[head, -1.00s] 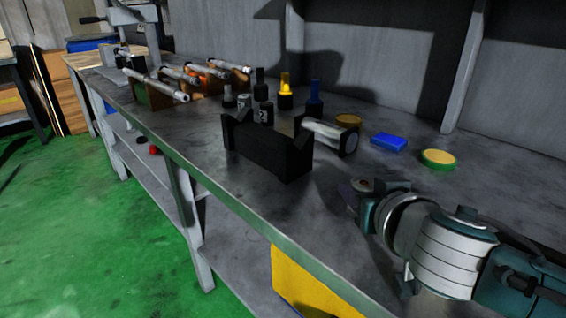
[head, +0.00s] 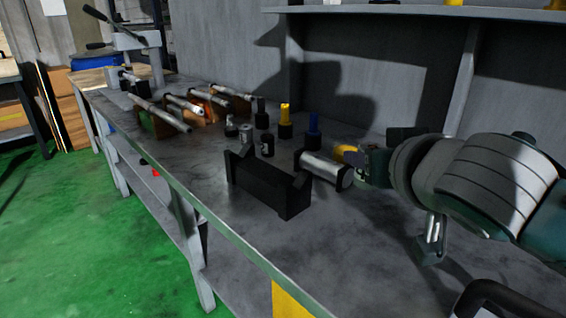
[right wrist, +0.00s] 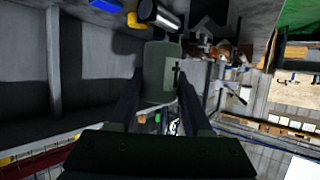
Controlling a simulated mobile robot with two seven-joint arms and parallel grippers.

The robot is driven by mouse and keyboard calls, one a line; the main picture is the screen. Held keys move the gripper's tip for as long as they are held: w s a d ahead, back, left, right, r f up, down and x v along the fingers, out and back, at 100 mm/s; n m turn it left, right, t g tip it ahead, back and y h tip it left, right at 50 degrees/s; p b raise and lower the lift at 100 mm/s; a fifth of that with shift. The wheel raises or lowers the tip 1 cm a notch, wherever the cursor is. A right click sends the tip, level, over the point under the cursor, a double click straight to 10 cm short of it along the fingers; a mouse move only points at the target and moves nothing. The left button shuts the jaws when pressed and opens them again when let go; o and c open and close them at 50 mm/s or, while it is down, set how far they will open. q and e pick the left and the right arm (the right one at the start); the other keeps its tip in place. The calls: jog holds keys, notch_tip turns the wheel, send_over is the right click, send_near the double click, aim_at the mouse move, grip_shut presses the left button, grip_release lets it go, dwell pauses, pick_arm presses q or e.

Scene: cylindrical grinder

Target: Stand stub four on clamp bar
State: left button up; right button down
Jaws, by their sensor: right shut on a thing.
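My right gripper (right wrist: 150,105) is shut on a grey-green stub (right wrist: 162,70) with a dark mark that looks like a 4. In the head view my right gripper (head: 366,164) is at the right, above the bench beside a silver cylinder; the stub cannot be made out there. I cannot tell for certain which thing is the clamp bar. A long black block with raised notched ends (head: 265,188) stands near the bench front, left of my gripper. Small stubs, one grey (head: 246,134) and one dark (head: 267,146), stand behind it. My left gripper is out of view.
The silver cylinder with black ends (head: 325,170) lies behind the black block. Yellow-topped (head: 285,122) and blue-topped (head: 314,127) pieces stand farther back. Several rods lie on holders (head: 165,121) at the far left. The bench front (head: 240,225) is clear.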

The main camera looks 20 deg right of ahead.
notch_tip(320, 180, up, 6)
jog(key=shift+f+p, duration=0.2)
jog(key=shift+p, duration=0.3)
jog(key=shift+s+d+r+p, duration=0.1)
jog(key=shift+s+r+p, duration=0.05)
jog(key=shift+r+p, duration=0.3)
jog(key=shift+s+r+n+t+y+p, duration=0.15)
jog(key=shift+s+r+n+y+p, duration=0.25)
jog(key=shift+r+p, duration=0.2)
jog(key=shift+s+r+n+t+y+p, duration=0.2)
jog(key=shift+r+n+y+p, duration=0.1)
jog(key=shift+r+y+p, duration=0.25)
jog(key=s+a+r+n+g+y+p, duration=0.2)
jog(key=s+a+r+n+y+p, duration=0.2)
jog(key=r, duration=0.4)
jog(key=s+a+r+n+g+y+p, duration=0.25)
jog(key=s+r+n+y, duration=0.25)
jog(key=r, duration=0.3)
jog(key=s+a+r+n+g+y+p, duration=0.1)
jog(key=s+a+r+n+y+p, duration=0.3)
jog(key=r, duration=0.4)
notch_tip(320, 180, up, 32)
jog(key=p, duration=3.6)
jog(key=shift+p, duration=0.3)
jog(key=shift+f, duration=0.15)
